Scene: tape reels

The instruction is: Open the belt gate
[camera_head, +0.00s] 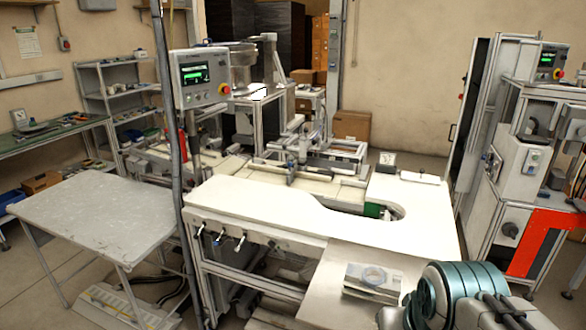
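A pale belt (336,189) runs behind the white worktop in the middle of the view. A small dark fitting (291,170) stands at the belt's rail, with a thin dark bar beside it. It may be the belt gate, but it is too small to tell for certain, or to tell whether it is open or shut. Part of my arm (455,293) shows at the bottom right, in front of the worktop and well apart from the belt. My gripper's fingers cannot be made out in this view.
The white worktop (262,208) has a curved cutout with a green part (373,210). A control panel (199,77) stands left on a post. A grey table (97,217) stands further left, a machine (512,160) right.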

